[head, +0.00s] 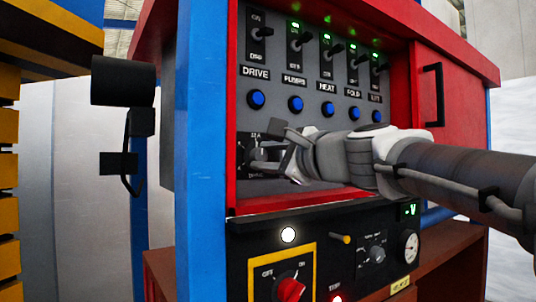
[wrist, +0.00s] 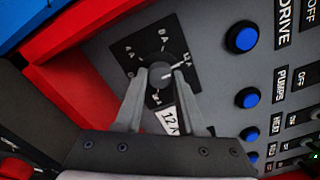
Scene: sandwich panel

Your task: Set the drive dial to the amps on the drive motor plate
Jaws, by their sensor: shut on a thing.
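The drive dial is a dark round knob (wrist: 160,74) on a black square plate with amp marks around it, below the DRIVE column in the head view (head: 258,154). My gripper (wrist: 161,80) is shut on the knob, one finger on each side; the gripper also shows in the head view (head: 284,150). The knob's white line points right in the wrist view, roughly toward the panel's top. One mark reads about 8 A; the others are hard to read. A white label reading 12 A (wrist: 170,120) lies beside the dial, partly between the fingers. I cannot tell whether it is the drive motor plate.
Blue buttons (head: 257,99) and toggle switches (head: 257,36) sit above the dial. A red frame edge (wrist: 80,90) runs close beside it. Below are a black panel with a red rotary switch (head: 290,288), a small knob and a gauge (head: 408,246). A red door (head: 455,90) is at right.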

